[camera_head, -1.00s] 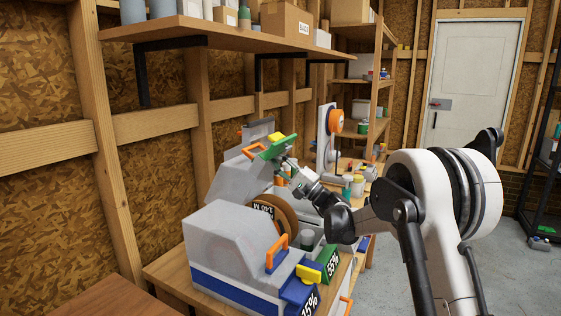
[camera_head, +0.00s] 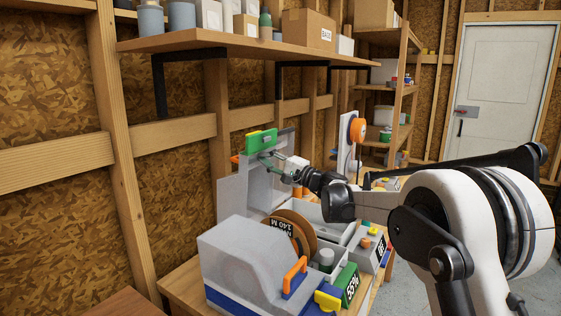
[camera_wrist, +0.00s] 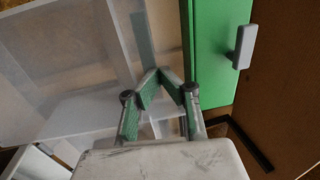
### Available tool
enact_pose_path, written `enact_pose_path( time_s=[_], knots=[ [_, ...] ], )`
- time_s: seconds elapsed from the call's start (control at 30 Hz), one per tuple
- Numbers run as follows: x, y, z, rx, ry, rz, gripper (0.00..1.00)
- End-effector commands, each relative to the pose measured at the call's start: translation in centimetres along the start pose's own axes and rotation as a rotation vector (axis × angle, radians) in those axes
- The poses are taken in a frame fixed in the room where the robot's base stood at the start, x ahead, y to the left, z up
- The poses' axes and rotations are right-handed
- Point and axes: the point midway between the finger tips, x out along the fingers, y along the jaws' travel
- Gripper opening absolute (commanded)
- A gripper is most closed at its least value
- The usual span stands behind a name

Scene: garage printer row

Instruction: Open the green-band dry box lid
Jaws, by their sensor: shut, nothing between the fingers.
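The green-band dry box is open, with its grey lid (camera_head: 263,186) swung up and standing roughly upright. The lid's green band (camera_head: 261,141) is at the top, with a yellow latch on it; the band fills the upper right of the wrist view (camera_wrist: 220,55). My gripper (camera_head: 268,158) is shut just below the band, on the lid's inner side. In the wrist view its green-padded fingers (camera_wrist: 172,77) meet beside the band with nothing between them. Contact with the lid is unclear. The box's green readout (camera_head: 346,286) shows at its front.
A blue-banded dry box (camera_head: 245,262) with a closed lid and orange handle stands nearest. A brown filament spool (camera_head: 293,232) shows behind it. A grey box (camera_head: 371,250) sits to the right. A wall shelf (camera_head: 215,41) with containers hangs above the lid.

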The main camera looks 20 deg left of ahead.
Motion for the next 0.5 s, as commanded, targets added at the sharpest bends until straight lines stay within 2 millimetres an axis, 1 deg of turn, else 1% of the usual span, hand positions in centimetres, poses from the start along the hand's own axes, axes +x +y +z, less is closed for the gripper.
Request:
enact_pose_path(
  time_s=[0.33,0.43,0.5],
  knots=[
    [-0.1,0.0,-0.1,0.0,0.001,-0.001,0.0],
    [-0.7,0.0,-0.1,0.0,0.002,-0.001,0.0],
    [-1.5,-0.1,-0.1,-0.001,0.002,-0.001,0.0]
  ],
)
